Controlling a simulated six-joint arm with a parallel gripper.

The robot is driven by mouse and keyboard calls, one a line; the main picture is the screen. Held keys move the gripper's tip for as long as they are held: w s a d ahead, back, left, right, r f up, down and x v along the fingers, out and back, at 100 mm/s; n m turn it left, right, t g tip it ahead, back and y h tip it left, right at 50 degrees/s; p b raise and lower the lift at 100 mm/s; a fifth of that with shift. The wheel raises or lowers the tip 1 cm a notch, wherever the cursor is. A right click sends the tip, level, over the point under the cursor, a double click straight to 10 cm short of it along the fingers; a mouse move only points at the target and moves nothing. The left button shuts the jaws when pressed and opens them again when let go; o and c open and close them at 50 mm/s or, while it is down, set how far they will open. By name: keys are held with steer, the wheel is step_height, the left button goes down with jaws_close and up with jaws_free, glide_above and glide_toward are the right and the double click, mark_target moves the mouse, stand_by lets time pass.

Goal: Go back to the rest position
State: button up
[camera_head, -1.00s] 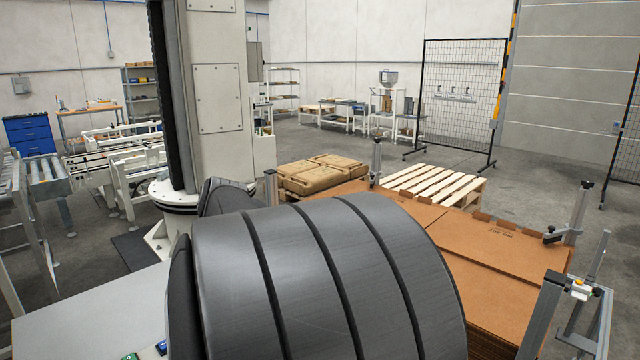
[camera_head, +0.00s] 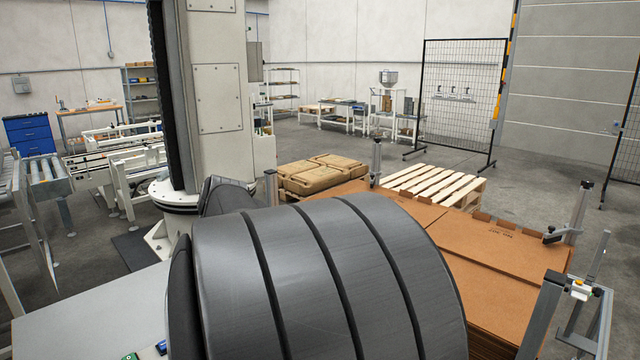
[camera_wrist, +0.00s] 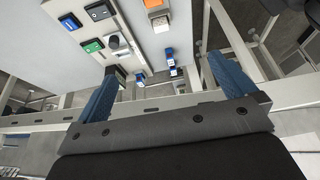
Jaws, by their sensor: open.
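My gripper (camera_wrist: 165,64) shows in the wrist view, with its two blue fingers spread wide apart. It is open and nothing is between the fingers. Beyond the fingers is a light grey tabletop (camera_wrist: 50,48) with several small switch-like parts on it, among them a black one (camera_wrist: 100,11), a green one (camera_wrist: 92,45) and an orange and white one (camera_wrist: 157,12). Small blue pieces (camera_wrist: 171,60) lie near its edge. In the head view, the gripper is hidden; my large dark arm link fills the lower middle.
A stack of brown cardboard sheets (camera_head: 500,262) stands at the right between metal posts. A pallet with brown sacks (camera_head: 318,175) and an empty wooden pallet (camera_head: 436,184) are behind it. Roller conveyors (camera_head: 45,172) are at the left. A mesh fence (camera_head: 460,95) stands farther back on open floor.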

steer(key=x, duration=0.9)
steer(key=v, duration=1.1)
steer(key=w+a+t+h, duration=0.2)
steer(key=w+a+t, duration=0.15)
steer(key=a, duration=0.45)
step_height(320, 180, up, 10)
steer(key=s+d, duration=0.1)
steer(key=w+f, duration=0.3)
steer(key=f, duration=0.6)
steer(key=shift+w+a+g+y, duration=0.4)
steer(key=shift+g, duration=0.05)
